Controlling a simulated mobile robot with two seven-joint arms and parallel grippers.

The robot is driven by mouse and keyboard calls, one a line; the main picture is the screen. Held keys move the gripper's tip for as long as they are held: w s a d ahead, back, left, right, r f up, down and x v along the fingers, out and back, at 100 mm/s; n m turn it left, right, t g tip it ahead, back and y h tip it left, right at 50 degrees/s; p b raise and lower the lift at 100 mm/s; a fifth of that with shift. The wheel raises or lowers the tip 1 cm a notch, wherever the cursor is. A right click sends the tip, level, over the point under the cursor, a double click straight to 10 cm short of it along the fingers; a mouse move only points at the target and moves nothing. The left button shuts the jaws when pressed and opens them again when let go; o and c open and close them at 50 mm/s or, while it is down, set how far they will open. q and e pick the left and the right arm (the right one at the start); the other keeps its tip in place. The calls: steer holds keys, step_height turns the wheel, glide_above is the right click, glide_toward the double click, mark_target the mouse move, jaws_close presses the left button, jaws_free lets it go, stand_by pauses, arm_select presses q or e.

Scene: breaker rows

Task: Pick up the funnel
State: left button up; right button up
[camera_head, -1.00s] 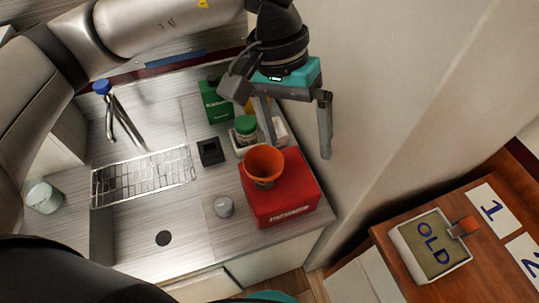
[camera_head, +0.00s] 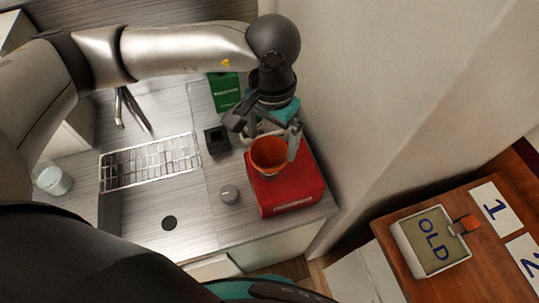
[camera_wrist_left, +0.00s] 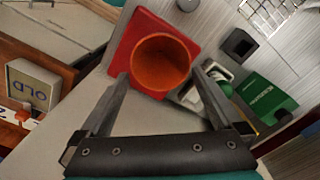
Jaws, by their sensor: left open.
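The orange funnel (camera_head: 268,155) sits with its wide mouth up on the red box (camera_head: 291,195) at the right end of the counter. In the left wrist view the funnel (camera_wrist_left: 160,62) lies just beyond and between the fingertips. My left gripper (camera_head: 272,142) is open, with one finger on each side of the funnel's far side, and holds nothing. It also shows in the left wrist view (camera_wrist_left: 160,78), its two fingers spread wide. The funnel's lower part is hidden. My right gripper does not show.
A black square holder (camera_head: 216,141), a grey knob-like piece (camera_head: 229,194) and a green box (camera_head: 224,92) stand nearby. A wire rack (camera_head: 150,162) covers part of the sink at left. The wall is close on the right. A wooden table holds a box marked OLD (camera_head: 431,243).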

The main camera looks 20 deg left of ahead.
mark_target(270, 153)
arm_select(q)
steer(key=shift+s+a+f+p, duration=0.1)
steer(key=shift+f+p, duration=0.4)
steer(key=shift+f, duration=1.85)
steer(key=c, duration=1)
